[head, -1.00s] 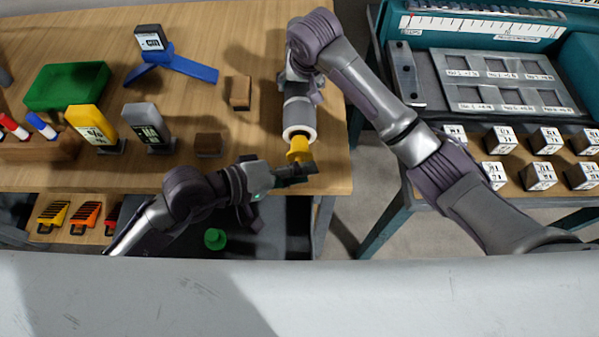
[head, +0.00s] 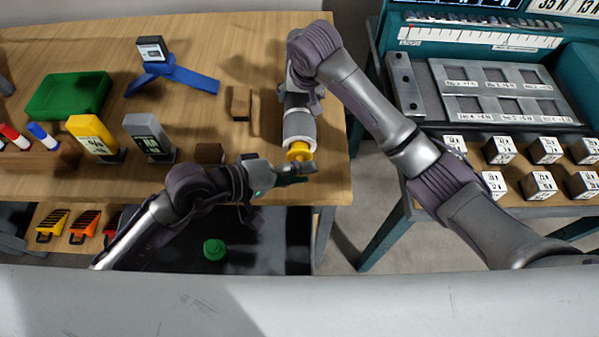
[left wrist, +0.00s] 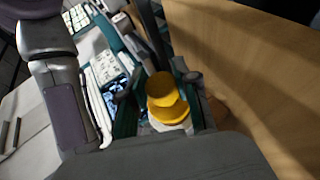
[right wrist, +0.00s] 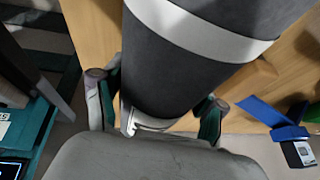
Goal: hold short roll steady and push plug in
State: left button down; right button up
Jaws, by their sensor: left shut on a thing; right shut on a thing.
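The short grey roll (head: 298,125) lies near the right edge of the wooden table, its white-ringed end toward me. My right gripper (head: 299,88) is shut on the roll at its far part; in the right wrist view the dark grey roll (right wrist: 185,70) with a white band sits between the fingers (right wrist: 157,112). The yellow plug (head: 299,151) is at the roll's near end, mostly inside it. My left gripper (head: 300,172) is shut on the plug; the left wrist view shows the yellow plug (left wrist: 165,95) between the fingers (left wrist: 158,100), close to the roll's white end.
A green tray (head: 68,95), a blue stand (head: 175,75), yellow (head: 92,133) and grey (head: 148,136) label blocks and small brown blocks stand to the left. A teal bench (head: 480,130) with several labelled cubes is at right, across a floor gap.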

pick_arm(q)
jog(key=shift+w, duration=0.85)
jog(key=c, duration=0.8)
grip_release()
jog(key=shift+o, duration=0.2)
jog(key=shift+a, duration=0.1)
jog(key=v, duration=1.1)
jog(key=shift+a+r, duration=0.25)
jog(key=shift+a, duration=0.1)
jog(key=shift+s, duration=0.1)
